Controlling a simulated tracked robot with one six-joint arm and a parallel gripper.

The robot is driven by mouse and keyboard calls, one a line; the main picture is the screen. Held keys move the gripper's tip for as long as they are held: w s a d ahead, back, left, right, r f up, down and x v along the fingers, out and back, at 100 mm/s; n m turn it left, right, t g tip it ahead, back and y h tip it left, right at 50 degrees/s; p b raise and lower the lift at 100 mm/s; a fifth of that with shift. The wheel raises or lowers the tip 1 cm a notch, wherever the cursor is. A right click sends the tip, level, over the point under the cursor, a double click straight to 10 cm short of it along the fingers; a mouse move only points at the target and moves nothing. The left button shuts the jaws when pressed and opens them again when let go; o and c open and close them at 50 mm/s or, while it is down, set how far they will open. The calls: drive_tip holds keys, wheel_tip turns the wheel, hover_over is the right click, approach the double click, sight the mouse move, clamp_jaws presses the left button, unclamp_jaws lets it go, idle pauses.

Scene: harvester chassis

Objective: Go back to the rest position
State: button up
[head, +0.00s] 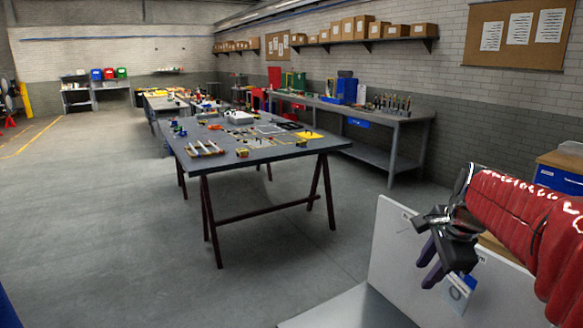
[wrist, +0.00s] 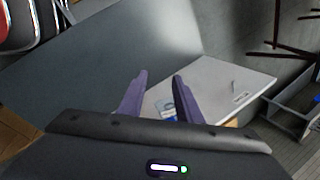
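My gripper (head: 425,275) is at the lower right of the head view, at the end of my red-sleeved arm. Its two purple fingers point down and left, beside a pale upright panel (head: 395,250). In the wrist view the fingers of my gripper (wrist: 160,76) stand apart with nothing held between them. A small white and blue tag (wrist: 165,106) shows beyond the fingers against the pale surface; it also shows just below the gripper in the head view (head: 459,289).
A workbench (head: 245,155) with small parts stands ahead, clear of the arm. A longer bench (head: 385,115) runs along the right wall. A blue bin (head: 558,180) stands at the right edge, near the arm. The floor (head: 100,230) at left is open.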

drive_tip(key=s+a+f+n, duration=0.2)
drive_tip(key=s+a+n, duration=0.5)
drive_tip(key=s+n, duration=0.2)
drive_tip(key=s+a+f+n+t, duration=0.1)
drive_tip(key=s+a+f+n, duration=0.1)
drive_tip(key=s+a+n, duration=0.5)
drive_tip(key=shift+s+n, duration=1.4)
drive_tip(key=shift+s, duration=1.6)
